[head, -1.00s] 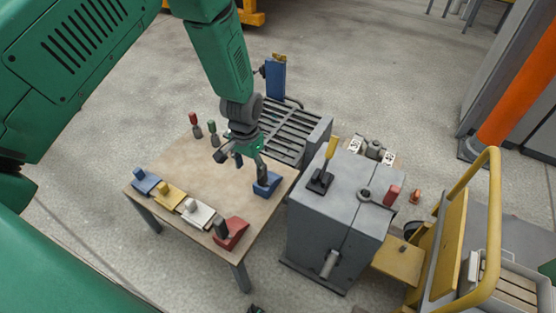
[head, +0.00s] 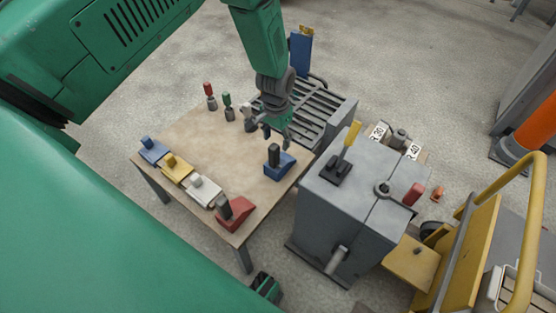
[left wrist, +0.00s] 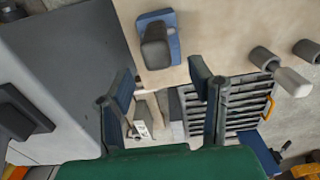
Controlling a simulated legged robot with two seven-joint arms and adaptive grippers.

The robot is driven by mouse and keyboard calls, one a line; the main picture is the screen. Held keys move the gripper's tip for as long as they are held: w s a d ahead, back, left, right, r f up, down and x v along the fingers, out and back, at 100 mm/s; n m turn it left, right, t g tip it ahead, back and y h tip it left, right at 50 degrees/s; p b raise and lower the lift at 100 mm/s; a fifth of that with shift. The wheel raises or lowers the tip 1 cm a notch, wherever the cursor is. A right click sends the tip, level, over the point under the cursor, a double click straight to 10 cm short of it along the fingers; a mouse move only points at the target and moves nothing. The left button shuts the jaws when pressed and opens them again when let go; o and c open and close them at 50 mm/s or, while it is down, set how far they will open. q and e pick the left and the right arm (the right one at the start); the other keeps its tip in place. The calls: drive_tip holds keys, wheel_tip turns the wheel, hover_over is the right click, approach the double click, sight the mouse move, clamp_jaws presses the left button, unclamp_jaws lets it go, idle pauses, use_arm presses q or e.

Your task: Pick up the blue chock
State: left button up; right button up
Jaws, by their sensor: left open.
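The blue chock (head: 284,168) is a wedge with an upright dark grey grip. It stands near the right edge of the wooden table (head: 215,145). My left gripper (head: 277,137) is open and empty, just beyond the chock in the head view and apart from it. In the left wrist view the chock (left wrist: 173,47) shows from above at top centre, with its dark grip pointing at the camera. The open fingers (left wrist: 164,95) lie below it in that picture, with nothing between them. My right gripper does not show.
A red chock (head: 236,211) and blue, yellow and white blocks line the table's near left edge. Knobbed pegs (head: 228,107) stand at the back. A grey machine (head: 345,205) with a yellow lever is right of the table. A slatted rack (head: 312,108) is behind.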

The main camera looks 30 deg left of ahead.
use_arm(q)
wheel_tip(320, 180, down, 5)
drive_tip(key=shift+f+b, duration=0.1)
drive_tip(key=shift+b, duration=1.1)
clamp_jaws()
